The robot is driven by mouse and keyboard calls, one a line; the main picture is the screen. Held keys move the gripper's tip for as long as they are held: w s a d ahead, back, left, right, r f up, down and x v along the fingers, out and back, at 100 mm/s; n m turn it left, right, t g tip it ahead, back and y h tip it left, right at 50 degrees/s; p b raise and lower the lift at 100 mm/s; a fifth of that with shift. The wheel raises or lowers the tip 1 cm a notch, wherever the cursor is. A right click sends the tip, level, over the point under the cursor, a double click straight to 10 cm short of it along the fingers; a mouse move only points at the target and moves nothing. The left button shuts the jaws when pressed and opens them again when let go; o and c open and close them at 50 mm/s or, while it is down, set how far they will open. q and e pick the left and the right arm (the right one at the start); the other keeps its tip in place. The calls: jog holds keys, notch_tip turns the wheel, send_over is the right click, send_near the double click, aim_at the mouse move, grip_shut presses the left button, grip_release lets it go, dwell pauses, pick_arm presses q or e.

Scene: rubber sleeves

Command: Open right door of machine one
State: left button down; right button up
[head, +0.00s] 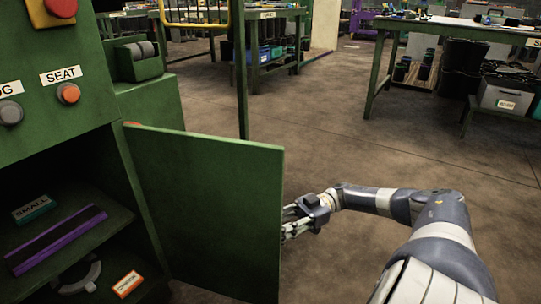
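The green machine (60,135) fills the left of the head view. Its right door (210,215) stands swung outward, hinged at the right side of the cabinet opening. The dark inside shows shelves with a purple bar (55,240), a teal box labelled SMALL (34,209), a grey ring-shaped part (78,278) and an orange-and-white box (127,284). My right gripper (288,224) is at the door's free edge, on its right side. The door edge partly hides the fingertips, so contact and finger opening are unclear. My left gripper is out of view.
An orange button (68,93) labelled SEAT and a grey knob (10,112) are on the machine's front above the opening. A green workbench (455,27) stands at the back right, with a grey bin (503,97) below. The brown floor (330,130) between is clear.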

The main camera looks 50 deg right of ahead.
jog(key=shift+v, duration=2.95)
jog(key=shift+s, duration=0.1)
